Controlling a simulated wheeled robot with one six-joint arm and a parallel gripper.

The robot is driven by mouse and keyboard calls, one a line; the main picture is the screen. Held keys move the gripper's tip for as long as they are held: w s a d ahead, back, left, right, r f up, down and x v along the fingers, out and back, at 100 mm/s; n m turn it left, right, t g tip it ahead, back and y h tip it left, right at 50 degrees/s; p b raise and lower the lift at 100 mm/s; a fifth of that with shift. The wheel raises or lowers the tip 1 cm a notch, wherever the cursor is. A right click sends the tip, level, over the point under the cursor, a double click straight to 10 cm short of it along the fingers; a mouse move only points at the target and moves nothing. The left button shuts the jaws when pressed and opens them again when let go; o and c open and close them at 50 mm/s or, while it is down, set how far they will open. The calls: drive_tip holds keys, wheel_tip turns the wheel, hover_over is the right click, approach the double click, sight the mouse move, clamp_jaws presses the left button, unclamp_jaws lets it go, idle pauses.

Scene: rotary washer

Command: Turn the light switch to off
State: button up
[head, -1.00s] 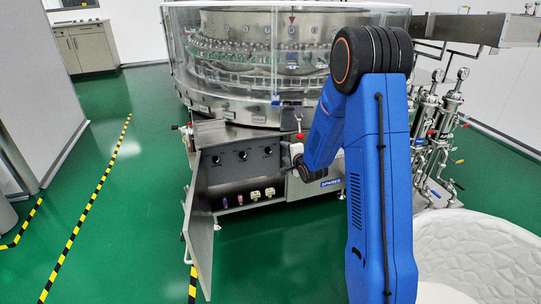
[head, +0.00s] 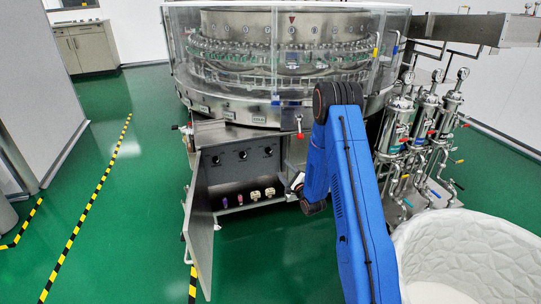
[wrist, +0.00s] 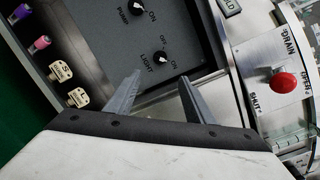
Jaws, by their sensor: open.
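The light switch is a small black knob (wrist: 160,58) on a dark panel, labelled LIGHT, with ON printed to its lower right in the wrist view. Its pointer direction is too small to tell. In the head view it appears to be the rightmost knob (head: 267,151) of the panel's row. My gripper (wrist: 160,76) is open and empty. In the wrist view its two dark fingers point toward the panel, with the knob just beyond and between the tips; no contact shows. In the head view my blue arm hides most of the gripper.
A PUMP knob (wrist: 135,8) sits beside the light switch. Purple and pink connectors and two cream sockets (wrist: 77,97) line the panel's edge. A red DRAIN knob (wrist: 284,84) is at right. The open cabinet door (head: 200,235) stands left of the panel. A white tub (head: 470,245) is at right.

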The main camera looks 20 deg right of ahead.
sight(270, 153)
drive_tip(key=w, duration=0.5)
drive_tip(key=w+a, duration=0.1)
drive_tip(key=w, duration=0.4)
drive_tip(key=w+a, duration=0.1)
drive_tip(key=w, duration=0.5)
drive_tip(key=shift+w, duration=0.1)
drive_tip(key=shift+c, duration=0.4)
drive_tip(key=c, duration=1)
